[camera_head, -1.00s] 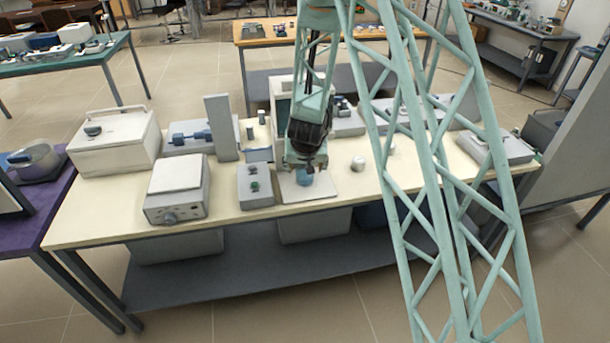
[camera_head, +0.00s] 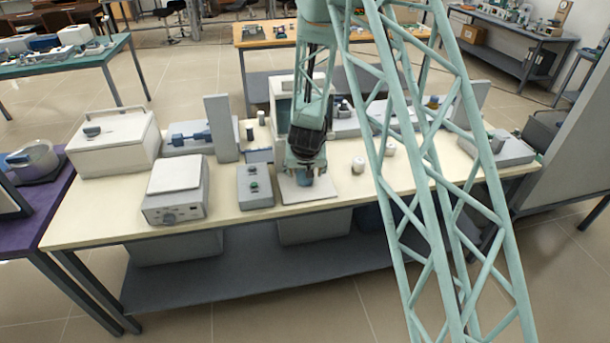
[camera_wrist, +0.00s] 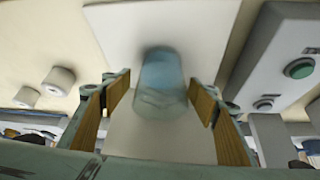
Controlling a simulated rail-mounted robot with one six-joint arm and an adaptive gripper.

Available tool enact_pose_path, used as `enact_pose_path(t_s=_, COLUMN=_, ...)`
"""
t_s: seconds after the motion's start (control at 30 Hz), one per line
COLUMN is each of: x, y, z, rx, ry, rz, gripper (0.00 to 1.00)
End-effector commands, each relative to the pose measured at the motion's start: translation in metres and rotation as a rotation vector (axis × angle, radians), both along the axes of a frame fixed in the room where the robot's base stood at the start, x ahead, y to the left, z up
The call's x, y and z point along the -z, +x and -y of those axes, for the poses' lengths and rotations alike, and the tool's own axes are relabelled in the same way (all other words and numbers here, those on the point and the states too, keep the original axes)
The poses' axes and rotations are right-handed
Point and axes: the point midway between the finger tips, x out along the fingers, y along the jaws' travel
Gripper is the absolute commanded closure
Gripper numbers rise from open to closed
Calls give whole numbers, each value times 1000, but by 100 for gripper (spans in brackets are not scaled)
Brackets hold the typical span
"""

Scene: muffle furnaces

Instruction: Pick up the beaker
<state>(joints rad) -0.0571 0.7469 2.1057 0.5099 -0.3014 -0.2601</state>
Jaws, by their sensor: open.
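The beaker is a small clear vessel with blue contents. In the wrist view the beaker (camera_wrist: 160,80) stands on a white plate (camera_wrist: 120,30) and looks blurred, between my two finger pads. In the head view the beaker (camera_head: 303,179) is partly hidden under my gripper (camera_head: 305,168). In the wrist view my gripper (camera_wrist: 160,105) is open, with a wood-coloured pad on each side of the beaker. Gaps show between the pads and the beaker, so I see no contact.
A white instrument (camera_head: 176,188) sits further left. The table's front edge is clear.

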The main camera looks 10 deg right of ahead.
Motion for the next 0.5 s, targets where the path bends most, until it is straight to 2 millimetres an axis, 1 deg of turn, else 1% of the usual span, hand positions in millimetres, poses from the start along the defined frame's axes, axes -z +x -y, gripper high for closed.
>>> enact_pose_path(t_s=0.07, x=0, y=0, z=0, rx=0, ry=0, rz=0, gripper=47)
enact_pose_path(t_s=0.3, x=0, y=0, z=0, rx=0, ry=0, rz=0, gripper=69)
enact_pose_path(t_s=0.4, x=0, y=0, z=0, rx=0, ry=0, rz=0, gripper=77)
enact_pose_path(t_s=0.5, x=0, y=0, z=0, rx=0, ry=0, rz=0, gripper=77)
